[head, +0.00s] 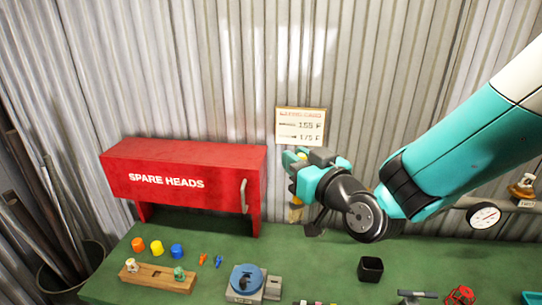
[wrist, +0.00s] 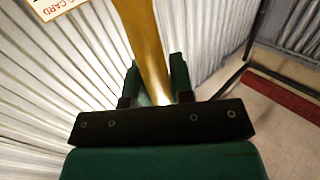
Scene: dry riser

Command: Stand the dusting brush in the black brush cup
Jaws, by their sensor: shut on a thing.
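The black brush cup (head: 371,268) stands upright on the green bench at the front right; its open top faces up and it looks empty. My gripper (head: 299,162) is above the bench, up and to the left of the cup, in front of the corrugated wall. It is shut on the dusting brush (head: 296,213), whose yellow-brown part shows below the jaws. In the wrist view the brush's yellow-brown length (wrist: 145,40) runs between the two green fingers of my gripper (wrist: 157,78). The brush's bristles cannot be made out clearly.
A red SPARE HEADS box (head: 185,183) stands at the back left. A wooden block (head: 158,278), coloured caps (head: 157,247) and a blue round device (head: 246,279) lie on the left. A red item (head: 461,295) is right of the cup. The green bench (head: 330,262) is clear left of the cup.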

